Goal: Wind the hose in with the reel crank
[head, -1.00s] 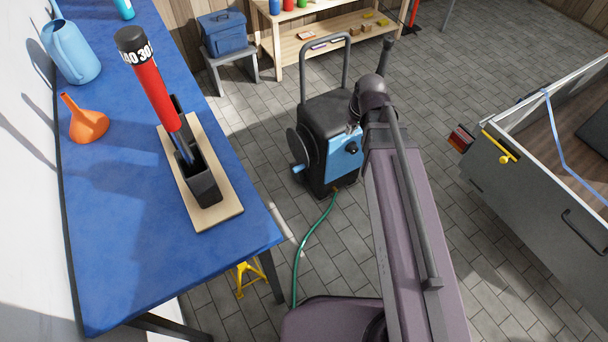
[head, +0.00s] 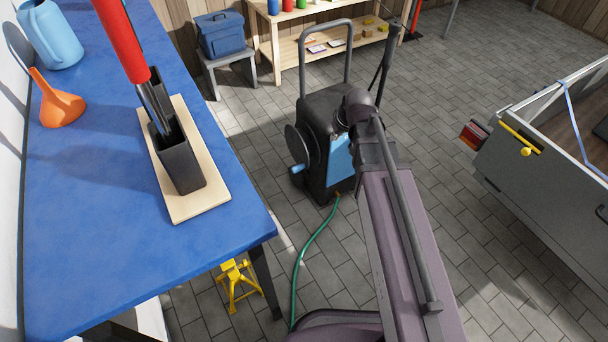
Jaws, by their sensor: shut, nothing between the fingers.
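The hose reel (head: 325,115) is a black upright unit with a blue front panel (head: 340,160) and a tall handle. It stands on the floor right of the bench. On its left side is a round black crank disc (head: 299,146) with a blue crank knob (head: 300,169) at its lower edge. A green hose (head: 305,250) runs from the reel's base along the floor toward the bottom edge. My arm covers the reel's right side. I cannot make out my gripper or its fingers, and nothing of mine is seen touching the crank.
A blue-topped workbench (head: 95,250) fills the left, bearing an orange funnel (head: 60,102) and a red-handled tool (head: 122,40) in a black holder. A yellow jack stand (head: 238,280) stands beneath its edge. A grey trailer (head: 545,185) is at right. Paved floor lies between.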

